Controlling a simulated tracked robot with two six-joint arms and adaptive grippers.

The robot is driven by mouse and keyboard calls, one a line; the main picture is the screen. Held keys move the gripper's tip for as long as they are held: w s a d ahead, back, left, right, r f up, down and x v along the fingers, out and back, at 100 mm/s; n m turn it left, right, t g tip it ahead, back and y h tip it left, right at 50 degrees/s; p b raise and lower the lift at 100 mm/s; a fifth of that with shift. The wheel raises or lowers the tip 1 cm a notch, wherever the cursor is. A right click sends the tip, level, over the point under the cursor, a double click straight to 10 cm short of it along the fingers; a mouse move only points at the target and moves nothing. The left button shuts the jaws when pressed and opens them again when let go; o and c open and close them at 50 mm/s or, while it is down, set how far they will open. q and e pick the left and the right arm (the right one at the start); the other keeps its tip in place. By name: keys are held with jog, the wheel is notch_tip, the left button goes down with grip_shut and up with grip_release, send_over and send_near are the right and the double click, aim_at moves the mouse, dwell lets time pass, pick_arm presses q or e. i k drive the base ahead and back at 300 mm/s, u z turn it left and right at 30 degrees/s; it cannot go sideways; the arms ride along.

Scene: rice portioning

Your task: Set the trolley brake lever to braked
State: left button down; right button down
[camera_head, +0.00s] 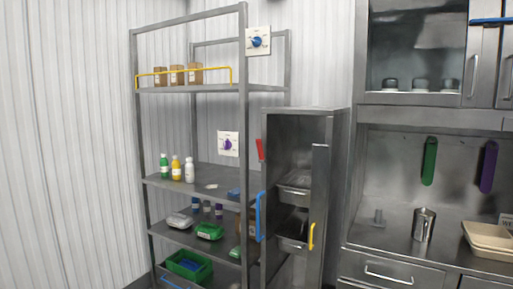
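A narrow upright steel cabinet (318,112), open at the front, stands at the centre with trays inside; it may be the trolley, but I cannot see wheels. A red lever (260,150) stands nearly upright, slightly tilted, by its upper left edge. A blue handle (259,215) is below it, and a yellow handle (312,236) is on a narrow steel panel (320,180) at its front right. No marking shows which part is the brake lever or its setting. Neither of my grippers is in view.
A steel shelf rack (140,110) with bottles and boxes stands left of the cabinet. A blue knob (258,41) and a purple knob (228,144) sit on white plates. A counter (385,236) at right holds a metal cup (423,225) and beige trays (488,238).

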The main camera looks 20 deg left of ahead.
aim_at(259, 145)
jog(key=k, duration=0.35)
jog(key=u, duration=0.35)
jog(key=i, duration=1.85)
jog(key=z, duration=0.45)
